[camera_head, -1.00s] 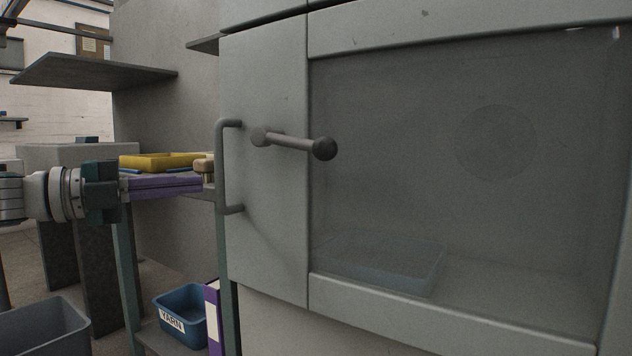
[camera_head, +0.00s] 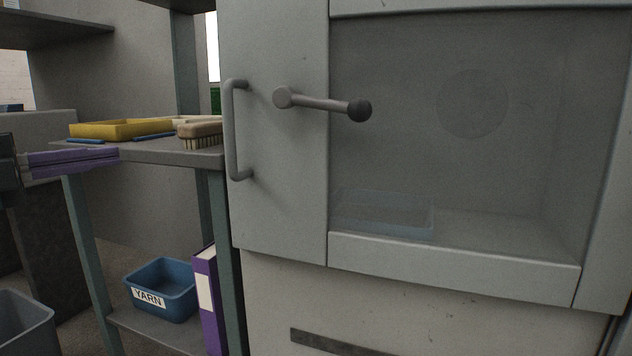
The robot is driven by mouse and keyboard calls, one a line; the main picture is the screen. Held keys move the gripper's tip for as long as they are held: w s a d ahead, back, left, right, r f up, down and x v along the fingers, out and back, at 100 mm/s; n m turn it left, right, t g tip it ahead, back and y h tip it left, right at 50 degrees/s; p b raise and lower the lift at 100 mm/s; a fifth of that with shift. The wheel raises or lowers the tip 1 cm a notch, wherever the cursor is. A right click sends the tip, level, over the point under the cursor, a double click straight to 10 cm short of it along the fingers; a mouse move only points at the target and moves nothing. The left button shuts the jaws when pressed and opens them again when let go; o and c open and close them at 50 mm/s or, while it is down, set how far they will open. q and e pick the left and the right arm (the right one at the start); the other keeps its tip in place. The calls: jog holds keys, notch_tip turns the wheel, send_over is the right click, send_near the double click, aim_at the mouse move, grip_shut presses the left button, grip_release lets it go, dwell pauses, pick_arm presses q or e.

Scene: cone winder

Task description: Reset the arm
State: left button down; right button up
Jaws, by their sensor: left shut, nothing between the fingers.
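My left gripper (camera_head: 112,157) comes in from the left edge with its purple fingers together and empty. It is at the front of the shelf, below the yellow tray, and apart from the machine. The grey machine door (camera_head: 276,215) is closed. It carries a vertical handle (camera_head: 230,130) on its left side and a lever arm (camera_head: 325,103) with a dark ball knob (camera_head: 359,110). The lever points right and slightly down, across the edge of the window (camera_head: 420,60). My right gripper is not in view.
The shelf (camera_head: 165,153) holds a yellow tray (camera_head: 110,130), a brush (camera_head: 201,132) and blue pens. Below are a blue YARN bin (camera_head: 170,280) and a purple binder (camera_head: 211,325). A grey bin (camera_head: 22,325) stands at lower left. The space before the door is clear.

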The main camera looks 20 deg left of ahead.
pick_arm(q)
jog(key=d+r+n+y+p, duration=0.9)
jog(key=n+p, duration=0.3)
jog(key=p, duration=0.9)
jog(key=s+d+r+n+g+p, duration=0.4)
jog(key=s+r+p, duration=0.2)
jog(key=s+p, duration=0.3)
jog(key=s+d+r+n+g+p, duration=0.3)
jog(key=s+d+r+g+p, duration=0.15)
jog(key=s+p, duration=0.45)
jog(key=s+d+r+n+g+p, duration=0.3)
jog(key=s+d+r+n+p, duration=0.1)
jog(key=s+r+p, duration=0.4)
notch_tip(320, 180, up, 33)
jog(key=p, duration=3.4)
jog(key=shift+s+a+f+m, duration=0.2)
jog(key=shift+s+m, duration=0.1)
jog(key=shift+s, duration=0.15)
